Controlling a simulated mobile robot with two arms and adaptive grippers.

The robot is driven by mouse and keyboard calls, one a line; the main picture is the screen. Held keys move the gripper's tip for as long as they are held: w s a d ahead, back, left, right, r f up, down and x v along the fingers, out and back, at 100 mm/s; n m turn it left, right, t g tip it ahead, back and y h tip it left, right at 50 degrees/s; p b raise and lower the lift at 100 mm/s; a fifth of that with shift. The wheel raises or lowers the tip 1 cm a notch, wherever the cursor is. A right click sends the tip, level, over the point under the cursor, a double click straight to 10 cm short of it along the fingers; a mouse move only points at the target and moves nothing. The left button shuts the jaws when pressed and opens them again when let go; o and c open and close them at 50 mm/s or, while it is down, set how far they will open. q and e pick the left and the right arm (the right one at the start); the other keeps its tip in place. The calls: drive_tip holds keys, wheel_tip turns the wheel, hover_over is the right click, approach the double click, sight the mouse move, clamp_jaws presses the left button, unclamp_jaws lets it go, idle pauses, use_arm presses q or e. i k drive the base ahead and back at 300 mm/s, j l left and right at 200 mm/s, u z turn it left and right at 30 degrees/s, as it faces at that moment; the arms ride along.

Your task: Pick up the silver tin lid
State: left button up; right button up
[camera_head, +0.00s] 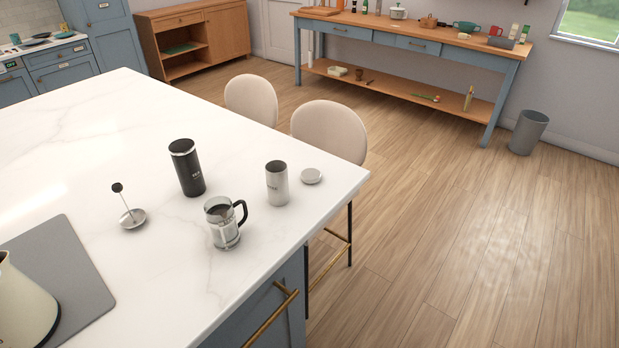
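A small round silver lid (311,176) lies flat on the white marble island top (150,285), near its right corner. A silver tin (277,184) stands upright just left of the lid, apart from it; its top looks uncovered. Neither of my grippers shows in the head view, so their state is not visible.
A glass press jug (222,225) with a black handle, a black canister (187,168) and a plunger (131,216) stand left of the tin. A cream kettle (22,305) is on a grey mat (82,277). Two beige chairs (330,130) stand behind the island.

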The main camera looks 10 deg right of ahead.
sight(308, 175)
drive_tip(key=l+u, duration=0.1)
drive_tip(key=u, duration=0.85)
drive_tip(key=l+u, duration=0.25)
drive_tip(key=l, duration=0.15)
drive_tip(key=l+u, duration=0.25)
drive_tip(key=l, duration=0.15)
drive_tip(key=k+l+u, duration=0.1)
drive_tip(key=l+u, duration=0.2)
drive_tip(key=k+l+u, duration=0.25)
drive_tip(key=l, duration=0.15)
drive_tip(key=l+u, duration=0.25)
drive_tip(key=l, duration=0.15)
drive_tip(key=k+l+u, duration=0.25)
